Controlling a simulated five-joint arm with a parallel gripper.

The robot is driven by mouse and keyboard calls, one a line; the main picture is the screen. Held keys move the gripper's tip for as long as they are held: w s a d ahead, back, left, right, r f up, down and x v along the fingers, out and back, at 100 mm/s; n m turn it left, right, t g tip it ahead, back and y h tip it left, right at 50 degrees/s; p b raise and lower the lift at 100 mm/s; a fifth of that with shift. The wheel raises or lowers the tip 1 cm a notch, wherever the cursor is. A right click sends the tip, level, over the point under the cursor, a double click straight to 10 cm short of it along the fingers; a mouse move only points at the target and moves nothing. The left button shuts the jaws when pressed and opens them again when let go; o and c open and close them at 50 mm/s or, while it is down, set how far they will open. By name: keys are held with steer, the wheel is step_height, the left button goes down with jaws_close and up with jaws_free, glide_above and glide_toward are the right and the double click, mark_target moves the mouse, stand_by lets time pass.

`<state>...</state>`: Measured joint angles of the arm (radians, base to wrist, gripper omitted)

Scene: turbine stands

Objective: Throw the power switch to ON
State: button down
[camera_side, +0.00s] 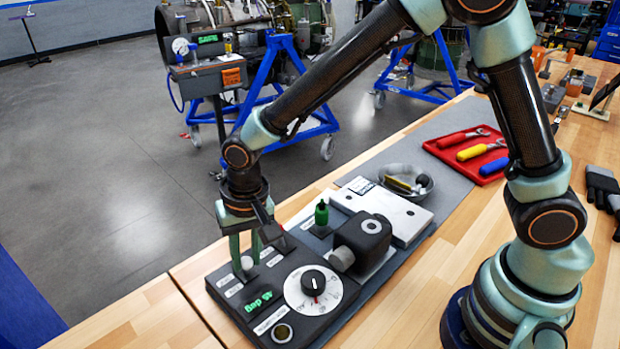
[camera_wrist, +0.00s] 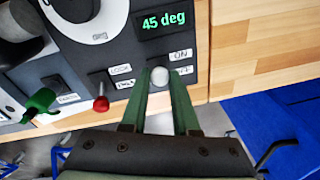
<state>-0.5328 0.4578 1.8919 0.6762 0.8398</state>
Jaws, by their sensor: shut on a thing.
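The power switch shows as a pale round knob (camera_side: 246,263) on the dark control panel (camera_side: 226,290). In the wrist view the same knob (camera_wrist: 160,76) sits between my fingertips, beside an ON label (camera_wrist: 181,54) and a partly covered OFF label (camera_wrist: 185,70). My gripper (camera_side: 244,258) reaches down to the panel and is shut on the knob; its two green fingers also show in the wrist view (camera_wrist: 160,84). The lever below the knob is hidden, so I cannot tell its tilt.
A red-tipped switch (camera_wrist: 101,104) stands beside my left finger in the wrist view. The dial (camera_side: 314,288), green "45 deg" display (camera_side: 259,301), green-capped part (camera_side: 321,213) and black block (camera_side: 362,240) are close by. A red tool tray (camera_side: 436,150) lies farther back.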

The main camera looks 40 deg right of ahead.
steer(key=shift+s, duration=0.3)
steer(key=c, duration=0.7)
jaws_free()
steer(key=shift+w, duration=0.1)
steer(key=r, duration=0.4)
steer(key=s+r, duration=0.1)
steer(key=r, duration=0.7)
steer(key=shift+s+d, duration=0.3)
steer(key=shift+d, duration=0.1)
steer(key=s+d+r+n+t, duration=0.1)
steer(key=s+d, duration=0.1)
steer(key=d, duration=0.5)
steer(key=s+d+r+n+t, duration=0.1)
steer(key=s+d+r+t, duration=0.1)
steer(key=d, duration=0.5)
steer(key=s+d+r+n+t, duration=0.1)
steer(key=s+d+r, duration=0.1)
steer(key=d, duration=0.5)
steer(key=shift+s+d+r+n+h, duration=0.1)
steer(key=shift+s+r+n+h, duration=0.05)
steer(key=shift+s+n+h, duration=0.2)
